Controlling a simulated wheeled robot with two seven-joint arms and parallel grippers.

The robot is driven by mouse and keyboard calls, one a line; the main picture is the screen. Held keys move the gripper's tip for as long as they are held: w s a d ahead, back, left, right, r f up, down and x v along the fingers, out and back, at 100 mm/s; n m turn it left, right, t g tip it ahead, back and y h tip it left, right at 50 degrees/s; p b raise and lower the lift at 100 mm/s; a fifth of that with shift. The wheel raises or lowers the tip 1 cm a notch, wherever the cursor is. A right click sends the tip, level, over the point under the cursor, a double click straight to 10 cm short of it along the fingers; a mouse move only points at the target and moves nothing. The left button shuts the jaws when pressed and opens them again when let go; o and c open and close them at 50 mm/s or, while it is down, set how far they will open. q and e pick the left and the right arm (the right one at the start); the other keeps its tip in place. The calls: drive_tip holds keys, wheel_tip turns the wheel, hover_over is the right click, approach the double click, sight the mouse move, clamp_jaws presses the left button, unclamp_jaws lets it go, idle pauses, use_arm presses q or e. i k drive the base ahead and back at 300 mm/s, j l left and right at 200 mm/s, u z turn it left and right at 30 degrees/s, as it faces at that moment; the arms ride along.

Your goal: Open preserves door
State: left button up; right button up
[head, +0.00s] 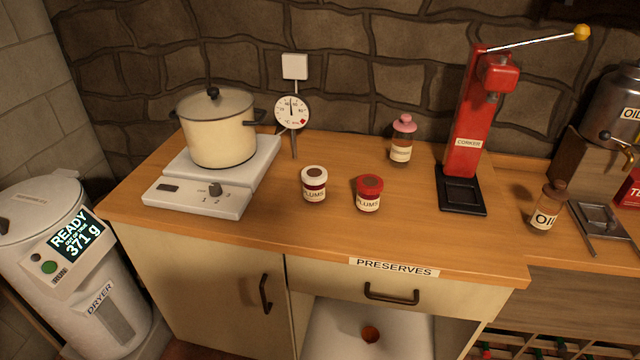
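The cream cabinet door (205,290) is below the left part of the wooden counter and looks shut. Its dark, upright bar handle (265,294) is near the door's right edge. The PRESERVES label (393,268) is on the counter's front edge, to the right of this door. A cream drawer front (455,290) is below the label and looks shut, with a dark horizontal handle (392,294). The area below the drawer is partly hidden by a pale shape, and I cannot tell how it is closed off. Neither of my grippers is in view.
A cream pot (218,140) stands on a white hot plate (215,190). Two plum jars, one white-lidded (314,190) and one red-lidded (368,200), stand mid-counter. A red corker (465,135) stands at right. A white dryer (85,265) stands left of the cabinet.

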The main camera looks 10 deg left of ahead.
sight(232, 299)
drive_tip(key=u, duration=1.15)
